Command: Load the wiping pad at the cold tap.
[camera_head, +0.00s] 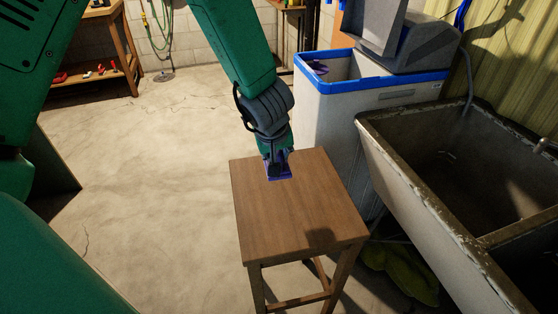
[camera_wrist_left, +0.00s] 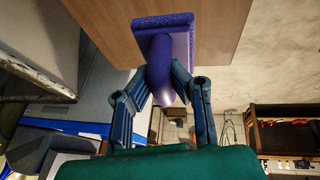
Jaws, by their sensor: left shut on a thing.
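A purple wiping pad (camera_head: 280,176) with a handle is at the far edge of the wooden stool top. It also shows in the left wrist view (camera_wrist_left: 180,24), where its handle (camera_wrist_left: 163,72) stands between the fingers. My left gripper (camera_head: 276,160) is shut on this handle; it shows closer in the left wrist view (camera_wrist_left: 162,78). Whether the pad touches the wood, I cannot tell. A tap-like fitting (camera_head: 543,146) shows at the right edge above the sink; whether it is the cold tap is unclear. My right gripper is not in view.
The wooden stool (camera_head: 300,222) is otherwise bare. A stone double sink (camera_head: 440,195) stands to its right. Green cloth (camera_head: 405,268) lies under the sink. The floor on the left is clear.

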